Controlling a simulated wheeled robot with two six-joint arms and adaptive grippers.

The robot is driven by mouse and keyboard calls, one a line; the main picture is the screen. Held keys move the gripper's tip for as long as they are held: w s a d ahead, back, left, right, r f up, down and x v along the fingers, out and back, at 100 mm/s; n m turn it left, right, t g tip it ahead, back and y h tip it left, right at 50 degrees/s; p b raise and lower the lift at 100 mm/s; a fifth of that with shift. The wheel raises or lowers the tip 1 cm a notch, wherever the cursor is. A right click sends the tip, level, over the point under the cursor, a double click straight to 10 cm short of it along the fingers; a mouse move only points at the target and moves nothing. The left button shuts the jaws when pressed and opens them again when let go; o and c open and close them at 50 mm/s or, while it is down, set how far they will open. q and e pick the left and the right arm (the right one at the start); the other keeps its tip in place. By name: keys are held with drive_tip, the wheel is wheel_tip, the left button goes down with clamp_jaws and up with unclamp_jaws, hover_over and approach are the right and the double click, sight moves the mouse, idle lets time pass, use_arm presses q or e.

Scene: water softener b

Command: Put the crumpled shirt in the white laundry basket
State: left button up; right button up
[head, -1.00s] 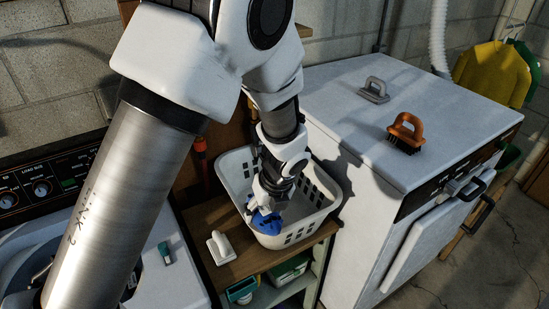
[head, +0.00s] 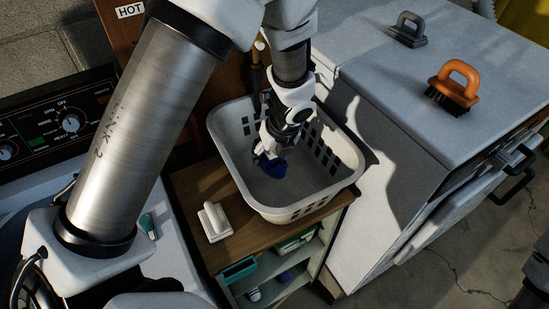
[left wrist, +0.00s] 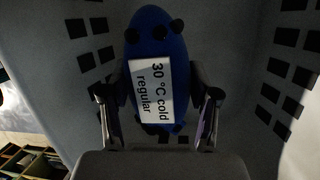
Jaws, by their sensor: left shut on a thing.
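The white laundry basket (head: 318,207) stands on the wooden shelf top, and its slotted walls surround my gripper in the left wrist view (left wrist: 258,70). My left gripper (head: 264,154) reaches down inside the basket. It is shut on a blue bundle, which I take to be the crumpled shirt (head: 271,168). In the left wrist view the blue shirt (left wrist: 152,45) sits between the two fingers and bears a white label reading "30 °C cold regular". I cannot tell whether the shirt touches the basket floor.
A white-handled brush (head: 214,222) lies on the wooden top (head: 205,183) left of the basket. The white machine (head: 385,85) on the right carries an orange brush (head: 455,86) and a grey one (head: 408,30). A washer (head: 60,125) stands at left.

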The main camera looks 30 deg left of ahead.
sight(268, 177)
use_arm(q)
drive_tip(key=x, duration=0.3)
drive_tip(key=d+b+x, duration=0.1)
drive_tip(key=x, duration=0.2)
drive_tip(key=shift+w+d+f+b, duration=0.2)
drive_tip(key=shift+f+b, duration=0.1)
drive_tip(key=shift+f, duration=0.1)
drive_tip(key=shift+s, duration=0.1)
drive_tip(key=shift+f, duration=0.2)
drive_tip(key=o, duration=1.3)
drive_tip(key=shift+c, duration=0.2)
drive_tip(key=shift+r, duration=0.1)
